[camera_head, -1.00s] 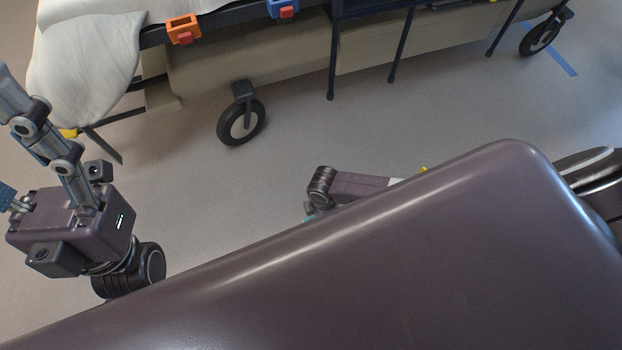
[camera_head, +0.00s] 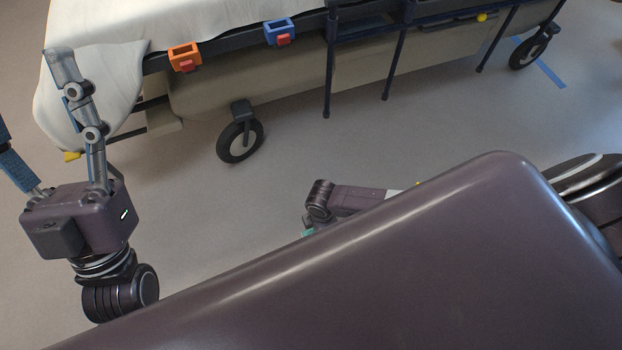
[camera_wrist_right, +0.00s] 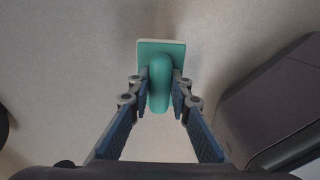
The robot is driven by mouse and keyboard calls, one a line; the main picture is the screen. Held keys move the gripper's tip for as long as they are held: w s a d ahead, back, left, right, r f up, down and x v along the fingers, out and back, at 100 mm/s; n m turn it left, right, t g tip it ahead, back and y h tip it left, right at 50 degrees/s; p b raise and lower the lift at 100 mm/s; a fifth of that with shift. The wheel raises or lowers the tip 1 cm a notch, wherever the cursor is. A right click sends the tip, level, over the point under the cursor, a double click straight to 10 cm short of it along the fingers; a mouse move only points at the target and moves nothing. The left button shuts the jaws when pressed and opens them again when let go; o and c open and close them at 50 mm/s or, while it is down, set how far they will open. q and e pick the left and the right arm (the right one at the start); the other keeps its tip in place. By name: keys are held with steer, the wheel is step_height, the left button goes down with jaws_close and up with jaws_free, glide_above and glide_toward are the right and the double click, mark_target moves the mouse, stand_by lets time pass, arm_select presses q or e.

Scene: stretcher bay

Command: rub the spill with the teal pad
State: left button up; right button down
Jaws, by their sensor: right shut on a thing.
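The teal pad (camera_wrist_right: 147,48) is in the right wrist view, with a rounded teal handle on top and a pale lower edge. My right gripper (camera_wrist_right: 160,84) is shut on the handle, one finger on each side. In the head view only a small teal bit of the pad (camera_head: 308,233) shows beside my right wrist, and my body hides the rest. My left gripper (camera_head: 30,92) is at the left of the head view, fingers spread wide and empty, one partly cut off by the frame edge. I see no spill in either view.
A stretcher (camera_head: 250,80) with a white sheet (camera_head: 95,65) spans the back, with orange (camera_head: 184,57) and blue (camera_head: 280,32) clips on its rail. Its black wheels (camera_head: 240,141) stand on the floor. Bare floor (camera_head: 400,135) lies between the stretcher and my body.

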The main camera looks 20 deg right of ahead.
arm_select(q)
steer(key=w+f+g+y+p, duration=0.1)
steer(key=w+f+g, duration=0.3)
steer(key=w+f, duration=0.2)
steer(key=shift+w+d+f+g+y+p, duration=0.35)
steer(key=shift+w+g+y, duration=0.05)
stand_by(0.7)
